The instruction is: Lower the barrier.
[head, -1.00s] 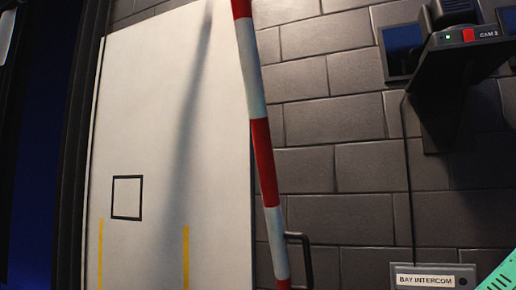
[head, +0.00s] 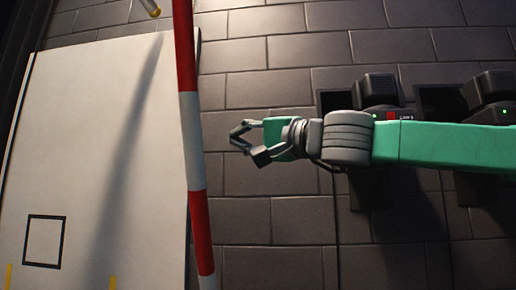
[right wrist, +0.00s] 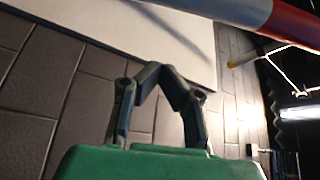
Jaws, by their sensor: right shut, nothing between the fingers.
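The barrier is a red-and-white striped pole (head: 190,130) standing nearly upright in the head view, leaning slightly, with both ends out of the picture. Part of it also crosses the top right of the right wrist view (right wrist: 245,12). My right gripper (head: 243,147) reaches in from the right and is shut and empty. It is a short way to the right of the pole in the picture, with a gap between them. In the right wrist view its fingertips (right wrist: 157,72) meet with nothing between them. My left gripper is not in view.
A pale panel (head: 90,130) with a black square outline stands behind the pole at left. A dark block wall (head: 275,215) fills the back. Camera-like units (head: 378,88) on brackets sit behind my right arm. A yellow-ended rod (head: 151,9) shows at the top.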

